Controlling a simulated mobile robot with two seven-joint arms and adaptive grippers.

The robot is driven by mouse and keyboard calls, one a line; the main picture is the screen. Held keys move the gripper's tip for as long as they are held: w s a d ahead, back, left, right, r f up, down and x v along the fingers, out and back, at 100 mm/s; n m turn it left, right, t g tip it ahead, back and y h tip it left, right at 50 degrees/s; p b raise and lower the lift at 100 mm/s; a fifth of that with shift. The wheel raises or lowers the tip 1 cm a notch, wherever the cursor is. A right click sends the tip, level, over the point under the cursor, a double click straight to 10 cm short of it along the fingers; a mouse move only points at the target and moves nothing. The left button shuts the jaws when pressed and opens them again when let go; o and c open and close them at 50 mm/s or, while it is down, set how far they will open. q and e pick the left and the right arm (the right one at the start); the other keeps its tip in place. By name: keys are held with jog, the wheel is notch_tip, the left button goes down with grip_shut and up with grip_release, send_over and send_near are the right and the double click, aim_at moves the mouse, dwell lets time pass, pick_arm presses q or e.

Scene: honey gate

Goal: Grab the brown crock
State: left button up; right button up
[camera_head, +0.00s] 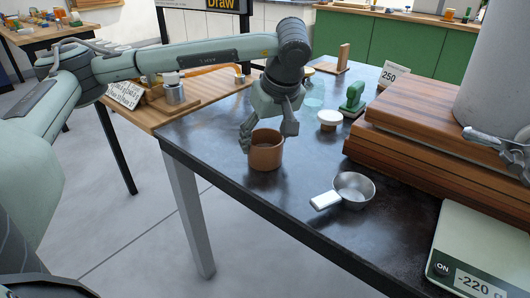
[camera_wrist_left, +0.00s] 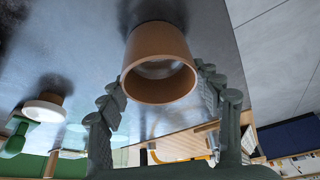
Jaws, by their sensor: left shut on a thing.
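The brown crock (camera_head: 266,155) is an open-topped cylinder, upright at the left part of the dark table. My left gripper (camera_head: 268,131) reaches down over it from above, with a finger on either side of its rim, and is shut on it. In the left wrist view the crock (camera_wrist_left: 158,62) sits between the two fingers (camera_wrist_left: 160,98), its open mouth towards the camera. The crock looks to be at the tabletop; I cannot tell if there is a gap below. My right gripper is out of view.
A metal scoop (camera_head: 353,188) lies right of the crock. A white-lidded jar (camera_head: 330,118) and green stamp-like object (camera_head: 353,96) stand behind. Wooden boards (camera_head: 430,160) carry a large grey cylinder (camera_head: 500,75) with a metal gate (camera_head: 490,137). A scale (camera_head: 480,250) sits front right.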

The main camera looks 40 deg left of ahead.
pick_arm(q)
jog(key=shift+c, duration=0.8)
jog(key=shift+r, duration=0.1)
